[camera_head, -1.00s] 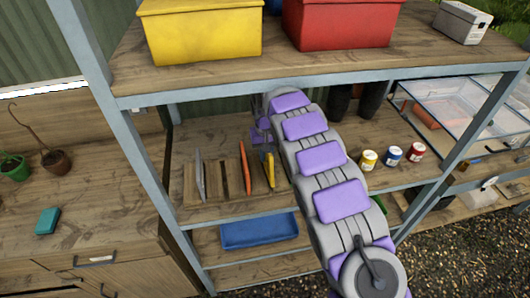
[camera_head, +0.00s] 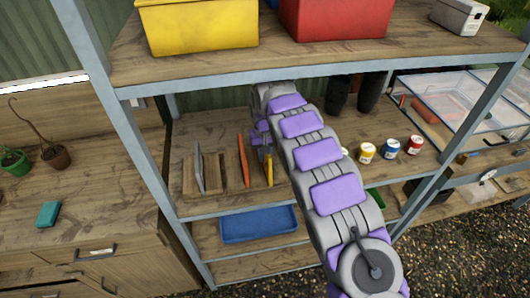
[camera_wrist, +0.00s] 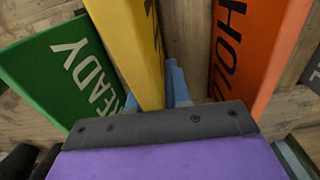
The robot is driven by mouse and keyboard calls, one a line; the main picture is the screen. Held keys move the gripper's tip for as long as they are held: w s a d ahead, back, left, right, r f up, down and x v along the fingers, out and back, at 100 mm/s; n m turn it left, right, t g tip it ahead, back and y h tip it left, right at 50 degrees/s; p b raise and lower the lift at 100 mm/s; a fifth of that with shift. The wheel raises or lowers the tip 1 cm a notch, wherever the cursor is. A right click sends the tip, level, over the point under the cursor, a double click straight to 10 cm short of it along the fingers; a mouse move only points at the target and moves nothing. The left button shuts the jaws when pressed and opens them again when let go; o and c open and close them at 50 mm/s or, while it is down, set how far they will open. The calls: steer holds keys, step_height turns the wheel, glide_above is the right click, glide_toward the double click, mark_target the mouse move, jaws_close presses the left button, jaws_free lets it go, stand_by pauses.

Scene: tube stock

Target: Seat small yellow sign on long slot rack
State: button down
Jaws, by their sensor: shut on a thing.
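The small yellow sign (camera_head: 269,172) stands nearly upright at the right part of the wooden slot rack (camera_head: 188,178) on the middle shelf. In the wrist view the yellow sign (camera_wrist: 133,45) runs between blue fingertips, and my gripper (camera_wrist: 155,92) is shut on it. In the head view my gripper (camera_head: 262,143) is at the sign's top, partly hidden by my arm. An orange sign (camera_head: 243,160) lettered HOLD stands left of it, and a grey sign (camera_head: 199,168) farther left. Whether the yellow sign's lower edge is in a slot cannot be told.
A green sign lettered READY (camera_wrist: 65,65) is close beside the yellow one in the wrist view. A blue tray (camera_head: 258,224) sits on the shelf below. Paint cans (camera_head: 390,148) stand to the right. Grey posts and the upper shelf (camera_head: 330,66) frame the space.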

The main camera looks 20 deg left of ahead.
steer(key=shift+s+d+f, duration=0.15)
steer(key=shift+f, duration=0.65)
steer(key=c, duration=1.4)
jaws_free()
steer(key=shift+w+a+f, duration=0.2)
steer(key=shift+w, duration=0.05)
steer(key=o, duration=0.4)
steer(key=shift+a+r, duration=0.1)
steer(key=shift+a, duration=0.05)
steer(key=shift+w, duration=0.1)
steer(key=shift+r, duration=0.15)
step_height(320, 180, up, 4)
steer(key=shift+f+p, duration=0.25)
steer(key=shift+p, duration=0.5)
steer(key=shift+s+d+r+p, duration=0.25)
steer(key=shift+s+d, duration=1.15)
steer(key=shift+s, duration=0.85)
steer(key=shift+s+d+r+p, duration=0.25)
steer(key=shift+s+d, duration=1.15)
steer(key=shift+s, duration=0.9)
steer(key=shift+s+d+r+p, duration=0.15)
steer(key=shift+s+d+p, duration=0.1)
steer(key=shift+s+d, duration=1.6)
steer(key=shift+s+a, duration=0.35)
steer(key=shift+a, duration=0.1)
